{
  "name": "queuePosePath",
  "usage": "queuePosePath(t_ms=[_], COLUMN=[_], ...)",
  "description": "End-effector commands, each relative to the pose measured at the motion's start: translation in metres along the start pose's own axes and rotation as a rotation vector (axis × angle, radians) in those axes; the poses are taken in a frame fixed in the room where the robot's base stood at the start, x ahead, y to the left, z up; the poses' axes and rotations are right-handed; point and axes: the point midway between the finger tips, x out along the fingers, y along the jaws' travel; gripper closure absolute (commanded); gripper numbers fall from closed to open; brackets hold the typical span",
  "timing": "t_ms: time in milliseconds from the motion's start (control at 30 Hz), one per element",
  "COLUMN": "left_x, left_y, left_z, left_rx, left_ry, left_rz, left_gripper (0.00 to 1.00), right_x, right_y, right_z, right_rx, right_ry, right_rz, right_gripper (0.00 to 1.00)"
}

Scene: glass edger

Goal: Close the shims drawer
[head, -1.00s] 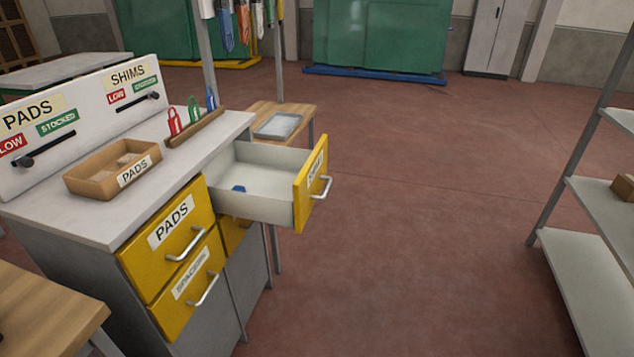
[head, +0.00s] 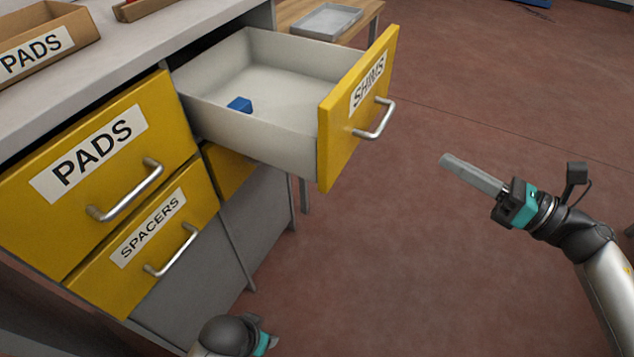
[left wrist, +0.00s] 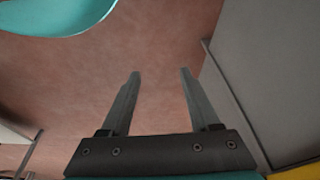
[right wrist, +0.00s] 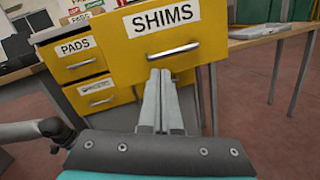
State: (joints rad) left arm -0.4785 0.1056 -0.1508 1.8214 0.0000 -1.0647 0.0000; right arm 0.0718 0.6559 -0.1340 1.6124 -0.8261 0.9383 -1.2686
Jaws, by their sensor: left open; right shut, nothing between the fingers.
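The shims drawer (head: 258,140) stands pulled far out of the cabinet, with a small blue block (head: 239,104) inside. Its yellow front (head: 338,135) carries a SHIMS label and a metal handle (head: 376,120). My right gripper (head: 446,160) is shut and empty, to the right of the handle and apart from it. In the right wrist view the closed fingers (right wrist: 161,80) point at the drawer front just below the handle (right wrist: 173,51). My left gripper shows open and empty in the left wrist view (left wrist: 158,75), over the floor beside a grey panel. In the head view only part of my left arm shows at the bottom.
The PADS drawer (head: 90,175) and SPACERS drawer (head: 150,245) are shut, with handles sticking out. A PADS box (head: 40,50) stands on the counter. A grey tray (head: 325,21) lies on a wooden table behind the drawer. The floor (head: 430,260) on the right is clear.

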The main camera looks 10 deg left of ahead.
Motion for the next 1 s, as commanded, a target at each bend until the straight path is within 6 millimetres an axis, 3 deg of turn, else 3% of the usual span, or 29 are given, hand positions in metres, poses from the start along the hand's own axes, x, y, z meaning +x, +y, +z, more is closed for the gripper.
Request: queuePosePath(t_ms=[133, 367, 800, 1000], left_x=[-0.004, -0.012, -0.025, -0.033], left_y=[-0.001, -0.001, -0.001, -0.002], left_z=[-0.007, -0.012, -0.021, -0.026], left_rx=[-0.002, -0.003, -0.004, -0.004], left_ry=[0.016, 0.024, 0.049, 0.064], left_rz=[-0.002, -0.003, -0.004, -0.004], left_gripper=[0.37, 0.37, 0.37, 0.37], right_x=[0.002, 0.015, 0.102, 0.130], right_y=[0.026, 0.038, 0.051, 0.054], right_z=[-0.004, -0.006, -0.017, -0.022], right_rx=[-0.251, -0.335, -0.330, -0.326], right_ry=[0.087, 0.115, 0.110, 0.111], right_rz=[0.130, 0.178, 0.176, 0.173], right_gripper=[1.00, 1.00, 1.00, 1.00])
